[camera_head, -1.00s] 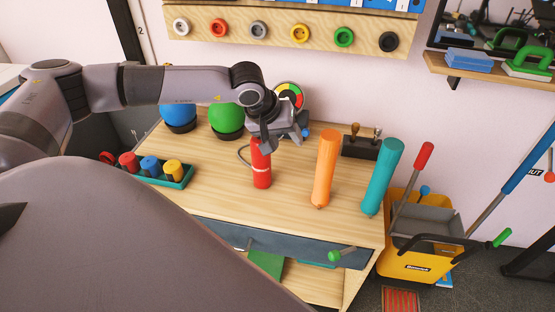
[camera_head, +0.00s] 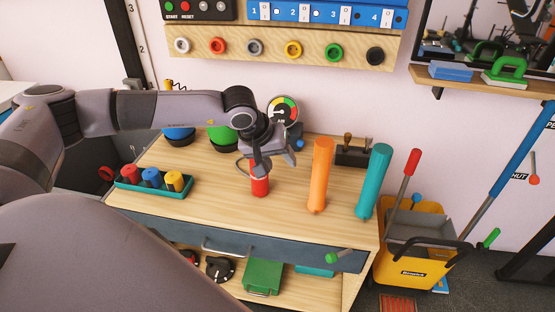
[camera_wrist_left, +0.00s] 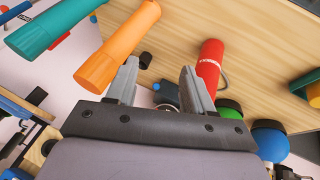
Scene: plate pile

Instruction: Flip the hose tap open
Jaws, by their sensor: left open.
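No part is clearly recognisable as the hose tap. A small blue part (camera_head: 299,144) shows beside my left gripper, below the round gauge (camera_head: 284,109) at the back of the bench; a blue part also shows between the fingers in the left wrist view (camera_wrist_left: 160,87), partly hidden by the gripper. My left gripper (camera_head: 275,163) is open and points down over the bench. A red cylinder (camera_head: 260,187) stands close by, its top hidden by the gripper. In the left wrist view the cylinder (camera_wrist_left: 209,62) is beside the right-hand finger, not between the fingers. My right gripper is not in view.
An orange cylinder (camera_head: 320,175) and a teal cylinder (camera_head: 373,182) stand upright to the right. A teal tray (camera_head: 128,184) with coloured knobs lies left. A green-knobbed lever (camera_head: 334,257) sticks out at the bench front. Bare wood lies in the bench's middle.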

